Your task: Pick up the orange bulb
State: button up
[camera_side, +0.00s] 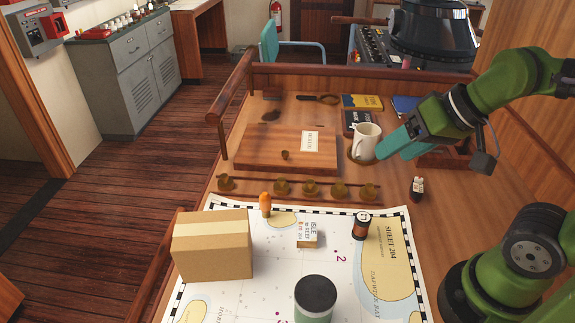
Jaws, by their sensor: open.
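A small orange object (265,204), which looks like the orange bulb, stands upright on the chart (318,250) near its top edge, just right of the cardboard box. My gripper (380,153) has teal fingers and is at the right, above the back of the table beside the white mug (365,141). It is open, with nothing seen between its fingers. It is well to the right of and behind the orange bulb. I cannot tell whether a finger touches the mug.
A cardboard box (212,250) stands left of the bulb. A small label box (307,234), a dark spool-like item (361,226) and a dark-lidded jar (315,298) stand on the chart. Several brass knobs (310,187) line a rail behind it, with a wooden board (262,150) beyond.

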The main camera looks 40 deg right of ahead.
jog(key=w+a+f+m+g, duration=0.2)
jog(key=w+a+f, duration=0.1)
jog(key=w+a, duration=0.15)
jog(key=m+g, duration=0.1)
jog(key=m, duration=2.1)
send_near(267, 195)
jog(key=shift+y, duration=0.3)
jog(key=x, duration=0.8)
jog(key=shift+d, duration=0.3)
jog(key=shift+x, duration=2.85)
jog(key=c, duration=1)
